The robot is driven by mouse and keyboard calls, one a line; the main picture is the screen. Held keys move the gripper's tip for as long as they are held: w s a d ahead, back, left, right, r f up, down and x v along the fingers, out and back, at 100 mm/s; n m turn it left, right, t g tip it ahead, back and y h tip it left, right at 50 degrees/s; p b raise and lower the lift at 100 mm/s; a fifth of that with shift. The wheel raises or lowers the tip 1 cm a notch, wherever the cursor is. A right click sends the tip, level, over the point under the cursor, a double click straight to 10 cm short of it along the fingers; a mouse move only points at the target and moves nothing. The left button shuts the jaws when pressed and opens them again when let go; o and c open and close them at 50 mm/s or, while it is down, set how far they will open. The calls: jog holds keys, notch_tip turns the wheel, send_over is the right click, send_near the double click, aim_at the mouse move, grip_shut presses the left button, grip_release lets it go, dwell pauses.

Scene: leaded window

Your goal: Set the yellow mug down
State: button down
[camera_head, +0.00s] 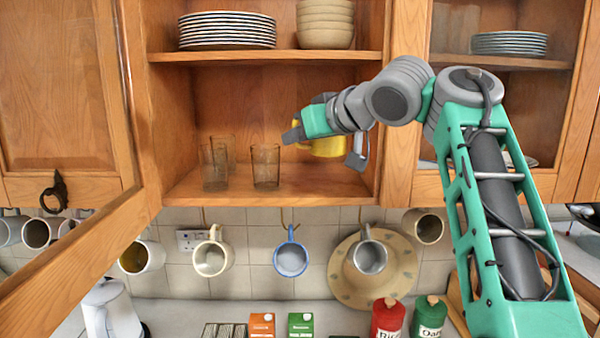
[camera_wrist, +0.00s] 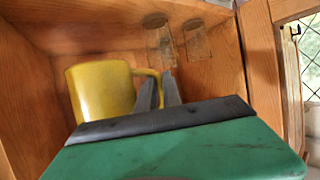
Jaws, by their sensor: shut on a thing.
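The yellow mug (camera_head: 327,147) is in the open cabinet, in the right half of the lower compartment, partly hidden behind my gripper (camera_head: 294,136). Its bottom appears above the lower shelf (camera_head: 325,187), with a gap beneath it. In the wrist view the yellow mug (camera_wrist: 100,92) is at left, and its handle reaches between the fingers of my gripper (camera_wrist: 162,92). The gripper is shut on the handle. The exact finger contact is partly hidden by the green gripper body.
Clear glasses (camera_head: 265,166) stand on the left of the same shelf. Plates (camera_head: 227,30) and bowls (camera_head: 325,24) are on the shelf above. The open cabinet door (camera_head: 75,235) is at left. Mugs, including a blue one (camera_head: 291,258), hang below. The shelf right of the glasses is clear.

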jog(key=w+f, duration=0.2)
jog(key=w+d+f+b, duration=0.1)
jog(key=w+f, duration=0.1)
jog(key=f, duration=0.1)
jog(key=w+d+f+b, duration=0.1)
jog(key=f, duration=0.2)
jog(key=shift+w+f, duration=0.2)
jog(key=shift+w, duration=0.2)
jog(key=shift+f, duration=0.4)
jog(key=shift+s+a, duration=0.1)
jog(key=shift+a, duration=0.05)
jog(key=c, duration=2)
grip_release()
jog(key=shift+f, duration=0.2)
jog(key=o, duration=0.5)
jog(key=shift+r, duration=0.15)
